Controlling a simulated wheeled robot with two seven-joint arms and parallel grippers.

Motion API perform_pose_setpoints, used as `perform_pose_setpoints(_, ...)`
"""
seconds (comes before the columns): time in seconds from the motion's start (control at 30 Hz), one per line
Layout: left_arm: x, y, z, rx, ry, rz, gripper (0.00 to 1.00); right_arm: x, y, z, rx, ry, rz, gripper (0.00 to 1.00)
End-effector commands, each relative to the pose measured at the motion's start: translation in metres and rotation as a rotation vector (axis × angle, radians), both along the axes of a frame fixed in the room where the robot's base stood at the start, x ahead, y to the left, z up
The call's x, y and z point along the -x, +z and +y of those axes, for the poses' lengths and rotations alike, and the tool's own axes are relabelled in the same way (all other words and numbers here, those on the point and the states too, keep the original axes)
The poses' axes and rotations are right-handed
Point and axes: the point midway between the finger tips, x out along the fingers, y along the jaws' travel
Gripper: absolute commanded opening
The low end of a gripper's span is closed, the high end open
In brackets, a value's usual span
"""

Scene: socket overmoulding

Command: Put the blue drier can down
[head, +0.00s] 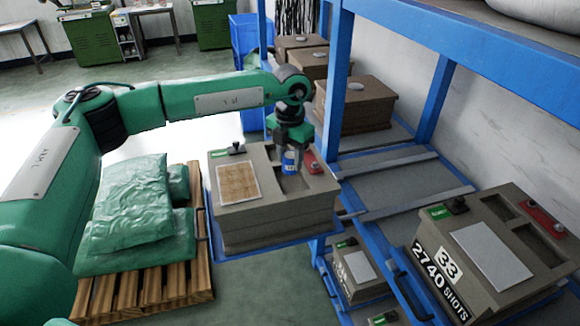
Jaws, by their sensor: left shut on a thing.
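The blue drier can (290,161) is upright at the end of my left arm, over the right part of the top of a grey-brown mould box. It has a pale band. My left gripper (290,147) is shut on it from above. Whether the can's base touches the box top or is a little above it, I cannot tell. The mould box (270,215) has a brown paper sheet (238,184), dark recesses and a red part (311,161) on top. My right gripper is not in view.
The box stands on a blue tray (262,247) beside a blue rack (335,75). Another mould box (490,262) marked 33 sits at right, with more boxes behind and below. Green sacks (135,205) lie on a wooden pallet (150,292) at left.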

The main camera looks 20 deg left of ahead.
Motion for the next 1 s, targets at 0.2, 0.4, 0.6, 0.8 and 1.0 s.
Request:
perform_pose_setpoints(0.2, 0.001, -0.019, 0.000, -0.002, -0.001, 0.001, 0.14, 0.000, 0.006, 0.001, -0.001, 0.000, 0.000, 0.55)
perform_pose_setpoints(0.4, 0.000, -0.044, 0.000, 0.000, -0.001, 0.000, 0.14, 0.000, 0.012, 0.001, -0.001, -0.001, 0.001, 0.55)
perform_pose_setpoints(0.6, 0.000, -0.045, 0.000, 0.000, -0.001, -0.001, 0.14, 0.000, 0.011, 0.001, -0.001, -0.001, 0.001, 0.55)
perform_pose_setpoints(0.8, 0.000, -0.048, 0.000, 0.000, -0.001, -0.001, 0.47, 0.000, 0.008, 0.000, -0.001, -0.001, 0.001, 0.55)
perform_pose_setpoints(1.0, 0.000, -0.048, 0.000, 0.000, -0.001, -0.001, 0.59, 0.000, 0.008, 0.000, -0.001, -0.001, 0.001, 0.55)
